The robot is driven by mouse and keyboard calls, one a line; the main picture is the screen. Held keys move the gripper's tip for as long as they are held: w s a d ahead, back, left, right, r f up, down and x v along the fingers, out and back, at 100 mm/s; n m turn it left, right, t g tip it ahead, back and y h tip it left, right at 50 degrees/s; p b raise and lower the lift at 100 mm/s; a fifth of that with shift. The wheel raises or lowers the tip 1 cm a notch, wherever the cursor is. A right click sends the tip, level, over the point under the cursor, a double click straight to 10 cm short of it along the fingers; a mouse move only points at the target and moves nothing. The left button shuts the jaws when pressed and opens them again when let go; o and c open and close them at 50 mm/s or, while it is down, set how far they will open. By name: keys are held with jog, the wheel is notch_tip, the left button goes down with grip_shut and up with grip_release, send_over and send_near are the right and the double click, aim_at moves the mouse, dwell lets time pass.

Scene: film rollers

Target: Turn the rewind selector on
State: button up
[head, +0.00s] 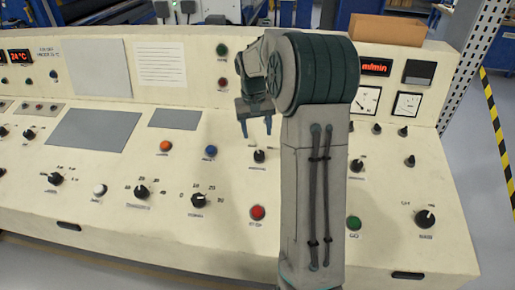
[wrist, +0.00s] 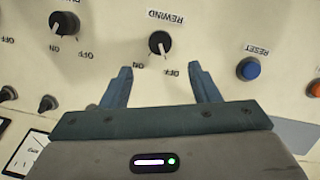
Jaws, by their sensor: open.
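The rewind selector is a black knob (wrist: 160,43) under an upside-down REWIND label in the wrist view, with ON and OFF marks at its lower edge. Its white pointer line seems to lean toward OFF. In the head view the same knob (head: 259,156) sits on the cream panel just below my gripper (head: 256,128). In the wrist view my gripper (wrist: 160,70) is open and empty, its two fingers spread to either side of the knob's line. The fingertips look apart from the knob.
A blue RESET button (wrist: 249,68) lies right of the selector in the wrist view; another black ON/OFF knob (wrist: 64,22) is to the left. A red stop button (head: 258,212) and a black knob (head: 198,200) lie nearer. My arm covers part of the panel.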

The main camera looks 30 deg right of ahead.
aim_at(259, 152)
jog(key=f, duration=0.9)
jog(key=shift+s+d+f+p, duration=0.1)
jog(key=shift+d+p, duration=0.15)
jog(key=shift+p, duration=0.1)
jog(key=c, duration=1)
